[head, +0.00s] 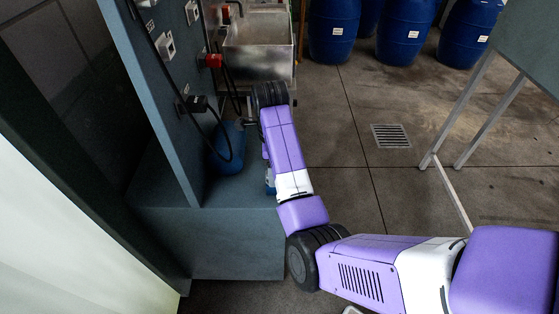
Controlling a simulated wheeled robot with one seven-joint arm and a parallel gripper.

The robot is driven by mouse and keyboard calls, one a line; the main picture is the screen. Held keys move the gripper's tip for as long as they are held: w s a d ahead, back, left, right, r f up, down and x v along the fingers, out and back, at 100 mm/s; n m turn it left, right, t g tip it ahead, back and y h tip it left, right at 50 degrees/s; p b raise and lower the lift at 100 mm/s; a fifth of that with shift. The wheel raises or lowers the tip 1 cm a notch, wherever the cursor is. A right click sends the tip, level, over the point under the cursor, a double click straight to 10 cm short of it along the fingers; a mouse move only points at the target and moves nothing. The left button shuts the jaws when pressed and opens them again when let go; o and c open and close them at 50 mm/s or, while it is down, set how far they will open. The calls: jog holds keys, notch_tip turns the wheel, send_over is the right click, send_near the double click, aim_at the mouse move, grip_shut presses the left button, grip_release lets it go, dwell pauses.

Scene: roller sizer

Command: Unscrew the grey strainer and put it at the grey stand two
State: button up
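The far end of the arm is hidden behind my own purple link, and I cannot make out my gripper's fingers. I cannot pick out the grey strainer or grey stand two. A blue rounded vessel (228,150) stands on the cabinet's ledge, just left of my arm and partly covered by a black hose.
A red-handled fitting (213,61) and a black connector (196,104) stick out from the cabinet's upright panel. A metal sink (258,50) stands behind. Blue barrels (405,32) line the back. A grey-topped table (528,45) is at the right. The floor around the drain (390,136) is clear.

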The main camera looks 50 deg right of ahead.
jog(key=shift+s+f, duration=0.1)
jog(key=shift+f, duration=0.25)
jog(key=shift+d+f, duration=0.1)
jog(key=shift+f, duration=3.35)
grip_shut()
jog(key=shift+r+p, duration=0.1)
jog(key=shift+p, duration=0.35)
jog(key=shift+n+p, duration=0.45)
jog(key=shift+n, duration=0.35)
